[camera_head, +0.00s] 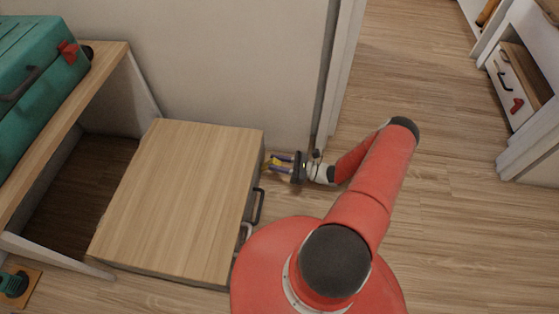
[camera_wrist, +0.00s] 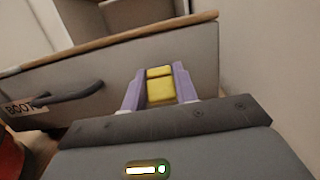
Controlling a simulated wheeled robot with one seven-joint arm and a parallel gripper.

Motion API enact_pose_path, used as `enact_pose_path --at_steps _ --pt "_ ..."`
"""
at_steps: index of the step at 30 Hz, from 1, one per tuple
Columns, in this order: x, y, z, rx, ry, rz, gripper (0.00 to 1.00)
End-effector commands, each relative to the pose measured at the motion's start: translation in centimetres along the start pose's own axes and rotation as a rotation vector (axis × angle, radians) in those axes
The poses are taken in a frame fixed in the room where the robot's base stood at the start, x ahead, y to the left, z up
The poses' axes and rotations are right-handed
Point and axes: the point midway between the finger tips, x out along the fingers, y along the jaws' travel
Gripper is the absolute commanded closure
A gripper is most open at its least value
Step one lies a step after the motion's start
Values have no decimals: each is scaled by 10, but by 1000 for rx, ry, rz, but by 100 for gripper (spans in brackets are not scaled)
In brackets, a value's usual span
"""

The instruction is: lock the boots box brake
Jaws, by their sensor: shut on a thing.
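The boots box (camera_head: 182,195) is a low grey box with a wooden top, standing out from the shelf unit. In the wrist view its grey front (camera_wrist: 205,65) carries a dark handle (camera_wrist: 72,92) and a partly cut-off "BOOT" label (camera_wrist: 22,107). A yellow brake lever (camera_wrist: 159,86) is at the front, to the right of the handle in that view. My gripper (camera_wrist: 160,83) has its purple fingers on both sides of the yellow lever, shut on it. In the head view my gripper (camera_head: 273,164) is low at the box's upper right corner. The lever's mount is hidden.
A green case (camera_head: 40,80) with a red tag lies on the wooden shelf at the left. A wall and door frame (camera_head: 337,80) stand close behind my gripper. Open wood floor (camera_head: 460,220) lies to the right. A drawer unit (camera_head: 515,85) stands at the upper right.

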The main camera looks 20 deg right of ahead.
Motion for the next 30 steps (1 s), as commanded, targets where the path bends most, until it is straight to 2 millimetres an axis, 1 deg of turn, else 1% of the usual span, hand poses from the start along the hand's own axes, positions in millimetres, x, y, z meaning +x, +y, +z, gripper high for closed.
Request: enact_pose_path --at_steps 1,3,9,15,21,30 --pt "4 0 9 0 41 3 100" --pt "7 0 12 1 95 1 100" --pt "16 0 16 1 238 2 100" --pt "23 0 16 0 344 1 100" --pt "26 0 15 2 402 1 100" --pt "27 0 13 1 421 0 100"
